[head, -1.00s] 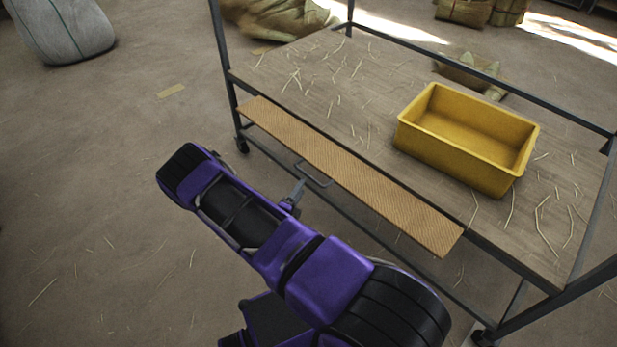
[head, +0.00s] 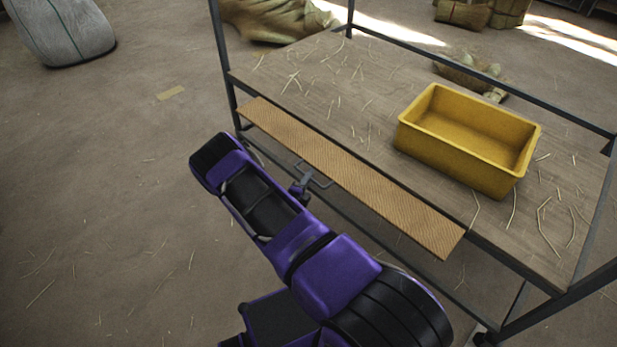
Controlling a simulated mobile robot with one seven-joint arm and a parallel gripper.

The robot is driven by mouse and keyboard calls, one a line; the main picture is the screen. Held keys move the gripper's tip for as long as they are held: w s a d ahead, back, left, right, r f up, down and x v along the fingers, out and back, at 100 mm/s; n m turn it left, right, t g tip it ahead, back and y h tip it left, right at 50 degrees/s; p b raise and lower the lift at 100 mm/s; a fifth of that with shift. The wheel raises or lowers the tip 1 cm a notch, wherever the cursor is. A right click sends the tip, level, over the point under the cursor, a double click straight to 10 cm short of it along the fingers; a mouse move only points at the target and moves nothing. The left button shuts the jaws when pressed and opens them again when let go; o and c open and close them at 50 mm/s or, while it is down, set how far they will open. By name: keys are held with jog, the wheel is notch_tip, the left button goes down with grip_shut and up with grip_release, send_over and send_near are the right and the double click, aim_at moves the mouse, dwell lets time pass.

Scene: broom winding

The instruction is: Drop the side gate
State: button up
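The side gate (head: 350,173) is a long tan ribbed panel along the near long edge of the trolley deck. It sticks outward from that edge, its face turned up. A thin grey loop handle (head: 322,181) shows at the middle of its outer edge. My gripper (head: 304,184) is small and grey at the end of my purple and black arm, right by the left part of the handle. It overlaps the handle in this view. I cannot tell whether its fingers touch the handle or how far apart they are.
The trolley's wooden deck (head: 330,85) holds scattered straw and a yellow bin (head: 465,170) at its right. A dark post (head: 222,55) rises at the left corner. A lower rail (head: 400,263) runs below the gate. The floor at left is open, with a grey sack (head: 62,30) far back.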

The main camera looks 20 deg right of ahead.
grip_shut()
dwell(1.0)
notch_tip(320, 180, up, 3)
jog(key=y+p, duration=0.1)
jog(key=p, duration=0.2)
jog(key=shift+w+g+p, duration=0.1)
jog(key=shift+g+p, duration=0.2)
jog(key=shift+p, duration=0.05)
jog(key=shift+d+r+m+y+p, duration=0.2)
jog(key=shift+r+m+y+p, duration=0.15)
jog(key=shift+r+p, duration=0.4)
jog(key=shift+w+d+r, duration=0.1)
jog(key=shift+d+r, duration=0.1)
jog(key=shift+r, duration=0.2)
